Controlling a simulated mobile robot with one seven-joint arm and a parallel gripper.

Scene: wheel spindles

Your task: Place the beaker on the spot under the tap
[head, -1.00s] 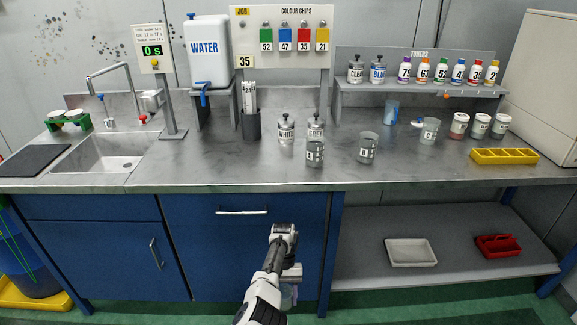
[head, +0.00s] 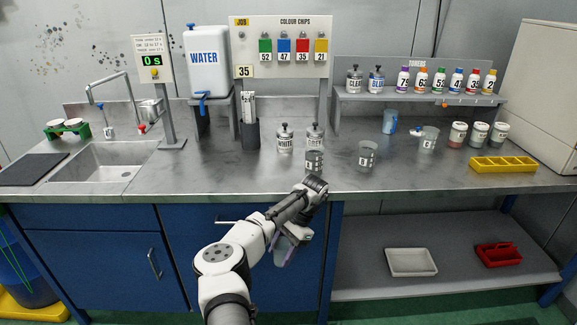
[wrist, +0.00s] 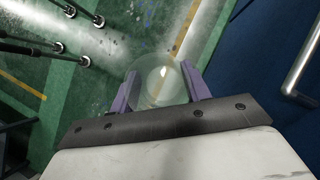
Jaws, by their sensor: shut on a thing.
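In the wrist view, my gripper (wrist: 160,92) is shut on a clear round beaker (wrist: 160,78), seen end-on between its purple fingers. A curved metal tap (head: 108,80) stands over the sink (head: 112,162) at left. I cannot make out a marked spot under either tap.
On the counter (head: 225,180) stand a dark holder (head: 249,134), white and grey pump bottles (head: 285,138), and several cups, two being near the front edge (head: 314,162) (head: 366,155). A yellow tray (head: 503,164) lies at right. The counter front below the water tank is clear.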

